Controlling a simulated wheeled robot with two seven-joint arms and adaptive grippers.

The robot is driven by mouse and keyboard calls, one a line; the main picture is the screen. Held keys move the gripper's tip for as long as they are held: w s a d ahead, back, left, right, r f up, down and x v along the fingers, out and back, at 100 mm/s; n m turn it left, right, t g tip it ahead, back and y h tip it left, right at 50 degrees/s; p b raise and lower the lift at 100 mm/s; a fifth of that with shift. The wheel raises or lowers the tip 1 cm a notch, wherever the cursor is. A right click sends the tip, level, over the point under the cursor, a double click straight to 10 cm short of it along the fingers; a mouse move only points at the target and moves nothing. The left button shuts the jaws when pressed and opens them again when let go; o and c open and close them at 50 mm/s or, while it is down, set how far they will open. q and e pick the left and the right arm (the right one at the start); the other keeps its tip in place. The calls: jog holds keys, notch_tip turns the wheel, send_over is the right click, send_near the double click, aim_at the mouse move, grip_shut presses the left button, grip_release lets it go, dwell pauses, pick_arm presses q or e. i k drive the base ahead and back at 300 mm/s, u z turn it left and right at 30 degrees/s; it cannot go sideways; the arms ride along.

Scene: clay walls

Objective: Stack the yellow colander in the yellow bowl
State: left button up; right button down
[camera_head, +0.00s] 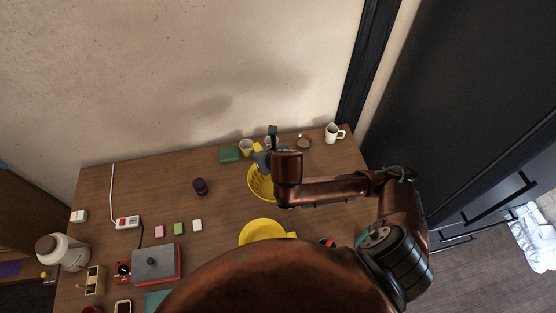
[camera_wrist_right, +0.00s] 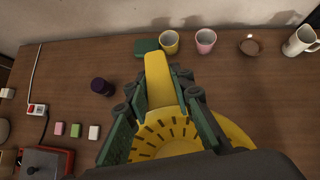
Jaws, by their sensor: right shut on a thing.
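The yellow colander (camera_head: 258,186) has slotted sides and is in the middle of the head view, partly hidden by my right arm. My right gripper (camera_head: 262,157) is shut on its handle. In the right wrist view the handle (camera_wrist_right: 158,78) passes between the green finger pads, with the slotted wall (camera_wrist_right: 165,132) below. I cannot tell how high the colander is above the table. The yellow bowl (camera_head: 260,229) stands on the table nearer to me, its near part hidden by my own body. A yellow surface shows right of the gripper in the wrist view. My left gripper is not in view.
Behind the colander are a green block (camera_head: 229,154), a yellow cup (camera_head: 246,147), a pink cup (camera_wrist_right: 205,40), a small brown bowl (camera_head: 303,143) and a white mug (camera_head: 333,133). A dark purple jar (camera_head: 200,186) stands left. The wooden table is bare between jar and colander.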

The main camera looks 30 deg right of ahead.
aim_at(262, 238)
jog(key=u, duration=0.65)
jog(key=k, duration=1.05)
jog(key=z, duration=0.75)
